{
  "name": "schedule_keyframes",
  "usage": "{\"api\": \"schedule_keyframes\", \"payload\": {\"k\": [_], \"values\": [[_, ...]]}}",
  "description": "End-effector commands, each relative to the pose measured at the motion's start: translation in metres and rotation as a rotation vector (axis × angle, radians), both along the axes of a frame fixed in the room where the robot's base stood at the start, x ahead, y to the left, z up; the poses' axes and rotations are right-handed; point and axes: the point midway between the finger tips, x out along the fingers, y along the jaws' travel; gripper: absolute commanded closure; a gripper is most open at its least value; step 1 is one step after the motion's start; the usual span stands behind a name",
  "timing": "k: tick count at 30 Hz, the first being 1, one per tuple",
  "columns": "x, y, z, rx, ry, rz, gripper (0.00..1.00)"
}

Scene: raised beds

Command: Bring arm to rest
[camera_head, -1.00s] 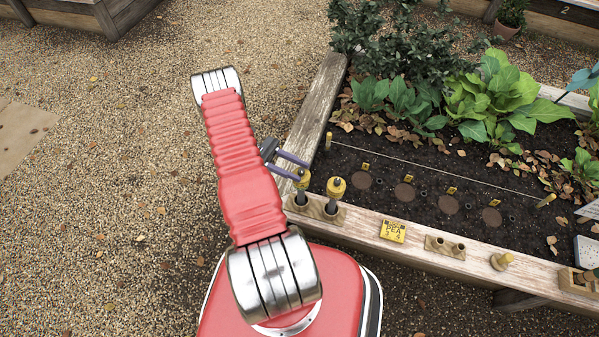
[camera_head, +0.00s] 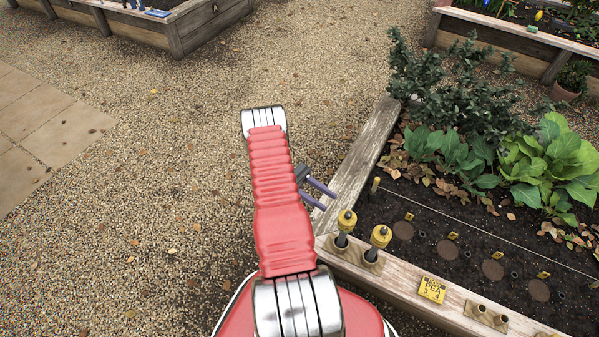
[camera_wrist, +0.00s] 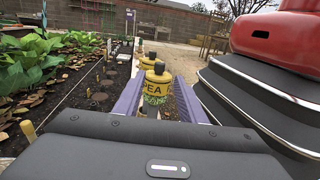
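My gripper (camera_head: 330,201) shows at the side of my red arm (camera_head: 280,200), its two purple fingers spread apart with nothing between them. It is just up and left of two yellow-topped tools. The nearer-left tool (camera_head: 346,221) and the other tool (camera_head: 379,237) stand upright in a wooden holder on the bed's edge. In the wrist view a yellow tool marked PEA (camera_wrist: 157,88) appears between the open fingers but beyond them, apart from them. The arm is bent, its upper joint (camera_head: 263,121) pointing away from my base.
Leafy plants (camera_head: 555,165) fill the bed's far part. Gravel (camera_head: 150,200) on the left is clear.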

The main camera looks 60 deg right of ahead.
Motion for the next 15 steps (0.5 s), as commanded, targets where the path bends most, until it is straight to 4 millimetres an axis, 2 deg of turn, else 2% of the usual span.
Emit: {"api": "schedule_keyframes", "payload": {"k": [11,15], "values": [[-0.0001,0.0,0.0001,-0.002,0.0,0.0,0.63],[-0.0003,-0.0009,-0.0065,-0.022,-0.022,0.004,0.63]]}}
